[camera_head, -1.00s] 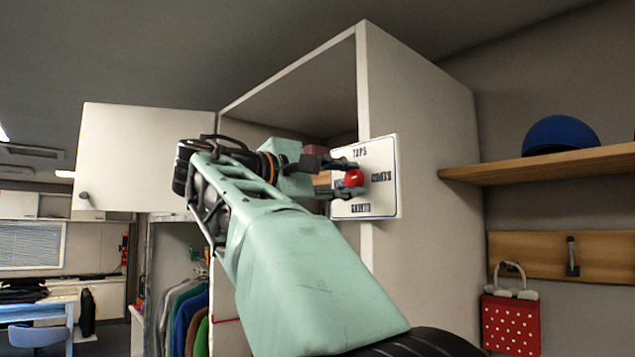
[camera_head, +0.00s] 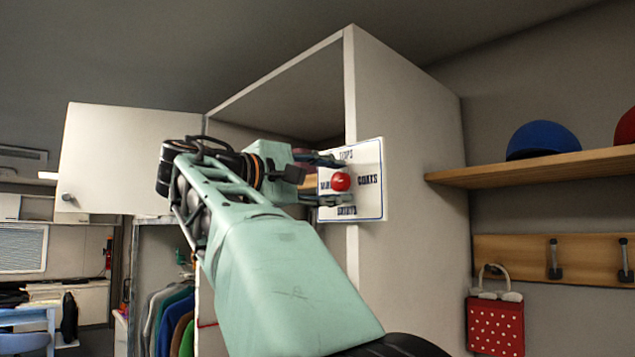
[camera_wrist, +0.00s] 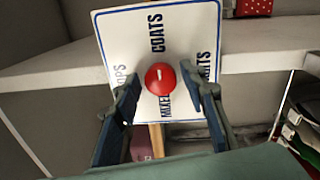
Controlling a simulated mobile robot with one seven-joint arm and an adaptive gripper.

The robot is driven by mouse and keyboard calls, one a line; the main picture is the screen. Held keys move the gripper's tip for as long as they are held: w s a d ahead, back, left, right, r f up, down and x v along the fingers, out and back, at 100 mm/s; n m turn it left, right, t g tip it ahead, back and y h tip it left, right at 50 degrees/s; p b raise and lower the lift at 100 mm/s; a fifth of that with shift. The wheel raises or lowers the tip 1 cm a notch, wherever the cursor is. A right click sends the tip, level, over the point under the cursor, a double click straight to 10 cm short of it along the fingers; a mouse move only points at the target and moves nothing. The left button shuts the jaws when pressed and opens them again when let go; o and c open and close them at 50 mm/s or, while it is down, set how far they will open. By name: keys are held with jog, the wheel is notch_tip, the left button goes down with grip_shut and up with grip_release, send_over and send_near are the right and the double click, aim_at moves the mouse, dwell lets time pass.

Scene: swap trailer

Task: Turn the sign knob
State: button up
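The sign (camera_head: 369,206) is a white plate with a blue border on the front edge of the tall white cabinet. Around its round red knob (camera_head: 341,181) it reads TOPS above, COATS right and MIXED left, with a partly hidden word below. In the wrist view the knob (camera_wrist: 160,79) has a short white mark on the side towards COATS on the sign (camera_wrist: 135,30). My gripper (camera_head: 325,178) is open, its fingers on either side of the knob. In the wrist view my gripper (camera_wrist: 160,85) shows a gap at the left finger; the right fingertip is close to the knob, contact unclear.
The cabinet (camera_head: 405,150) has an open white door (camera_head: 115,165) at the left. Clothes (camera_head: 170,320) hang below. A wooden shelf (camera_head: 540,165) with a blue cap (camera_head: 543,139) is at the right, above a hook rail (camera_head: 510,256) and a red dotted bag (camera_head: 495,325).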

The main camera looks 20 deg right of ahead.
jog(key=shift+o, duration=0.2)
jog(key=shift+a, duration=0.1)
jog(key=v, duration=1.1)
jog(key=shift+s+a, duration=0.15)
jog(key=shift+a, duration=0.25)
jog(key=shift+f, duration=0.15)
